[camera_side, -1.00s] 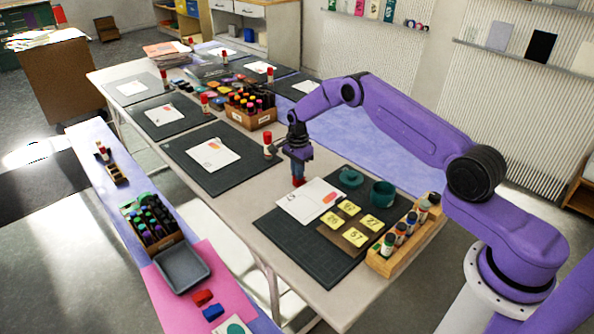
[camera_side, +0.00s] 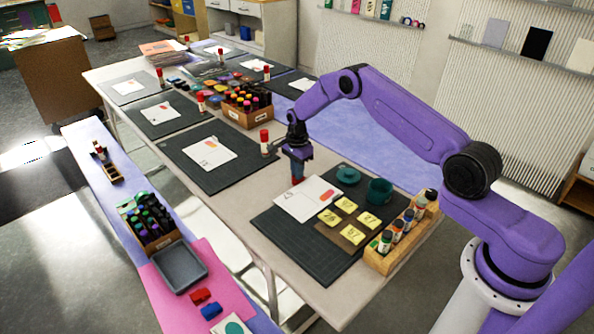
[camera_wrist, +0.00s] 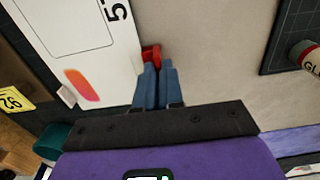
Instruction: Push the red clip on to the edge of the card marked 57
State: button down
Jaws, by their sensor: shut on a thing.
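My gripper (camera_wrist: 159,70) is shut on the red clip (camera_wrist: 151,53) with its blue fingers. The clip is at the near right edge of a white card (camera_wrist: 118,60) in the wrist view. It looks to be touching that edge; whether the edge is inside the clip I cannot tell. The card's printed number shows a 5 and part of another digit. In the side view, my gripper (camera_side: 297,170) points down at the far edge of the card (camera_side: 304,203), which lies partly on a dark mat. The clip shows there as a small red patch (camera_side: 296,181).
Yellow number tiles (camera_side: 349,232), a teal cup (camera_side: 379,191), its lid (camera_side: 348,175) and a wooden bottle rack (camera_side: 400,240) stand near the card. Bare tabletop lies left of the mat.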

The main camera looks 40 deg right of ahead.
jog(key=shift+s, duration=0.6)
dwell(1.1)
jog(key=c, duration=1.2)
grip_release()
jog(key=shift+r, duration=0.1)
jog(key=shift+r, duration=3.4)
